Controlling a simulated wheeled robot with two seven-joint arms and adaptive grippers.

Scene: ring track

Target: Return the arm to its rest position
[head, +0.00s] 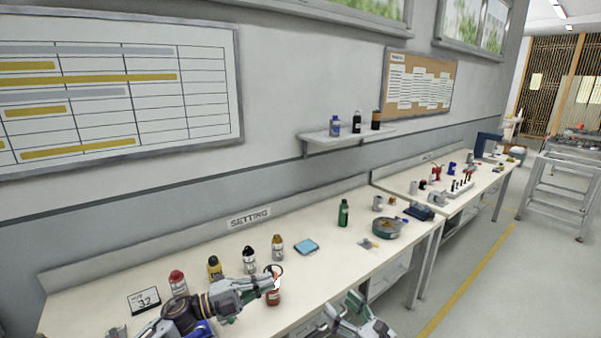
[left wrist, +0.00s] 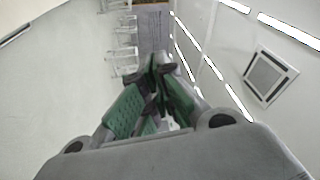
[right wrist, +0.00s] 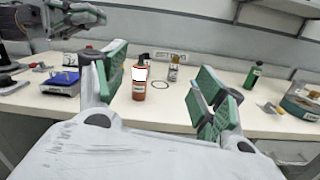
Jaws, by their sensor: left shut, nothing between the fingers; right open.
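My left gripper (head: 268,282) is over the near bench in the head view, fingers pointing right, beside an orange-red bottle (head: 273,298). Its fingers are shut with nothing between them, as the left wrist view (left wrist: 158,75) also shows. My right gripper (head: 357,312) is low at the bench's front edge. In the right wrist view it is open (right wrist: 160,75) and empty, with the bottle (right wrist: 139,84) standing beyond the gap between its fingers. The left arm shows at the upper left of the right wrist view.
The bench (head: 330,265) holds a row of bottles at the back, a blue pad (head: 306,247), a green bottle (head: 343,213), a round green container (head: 389,228) and a "32" sign (head: 144,301). A blue scale (right wrist: 62,84) stands left. A wall shelf (head: 345,137) is above.

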